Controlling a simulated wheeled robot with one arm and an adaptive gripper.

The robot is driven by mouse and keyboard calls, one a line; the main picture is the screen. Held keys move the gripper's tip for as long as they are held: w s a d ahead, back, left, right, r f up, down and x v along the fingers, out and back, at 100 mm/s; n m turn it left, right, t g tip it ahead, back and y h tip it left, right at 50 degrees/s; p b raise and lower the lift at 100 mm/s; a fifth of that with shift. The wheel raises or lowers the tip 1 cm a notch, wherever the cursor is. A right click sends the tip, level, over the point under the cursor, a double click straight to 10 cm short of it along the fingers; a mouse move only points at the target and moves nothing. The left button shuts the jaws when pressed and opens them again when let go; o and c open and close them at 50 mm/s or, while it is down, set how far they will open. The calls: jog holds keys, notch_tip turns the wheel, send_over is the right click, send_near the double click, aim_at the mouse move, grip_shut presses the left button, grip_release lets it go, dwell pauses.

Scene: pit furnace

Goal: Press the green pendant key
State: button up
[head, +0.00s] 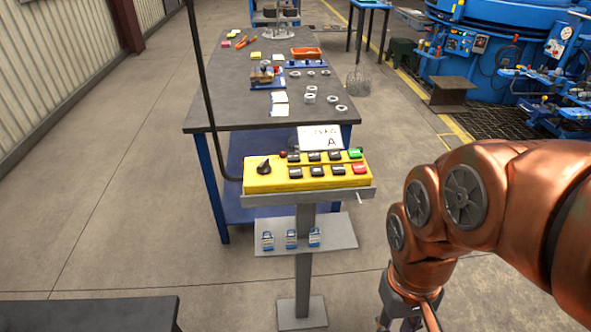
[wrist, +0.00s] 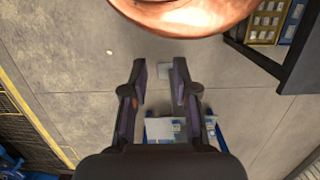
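The yellow pendant box (head: 310,183) sits on a grey stand in the middle of the head view. Its green key (head: 355,153) is at the right end of the back row, behind a red key (head: 361,169). Several black keys fill the middle, and a black rotary knob (head: 265,168) is at the left. My gripper (head: 408,322) hangs low to the right of the stand, apart from the box, partly cut off by the lower edge. The green key is not seen there.
A white card marked A (head: 320,138) stands behind the keys. A grey shelf (head: 342,236) with blue padlocks (head: 291,239) is below the box. A workbench (head: 212,112) with rings and trays stands behind. Bare floor lies left of the stand.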

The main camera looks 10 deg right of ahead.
grip_shut()
dwell(1.2)
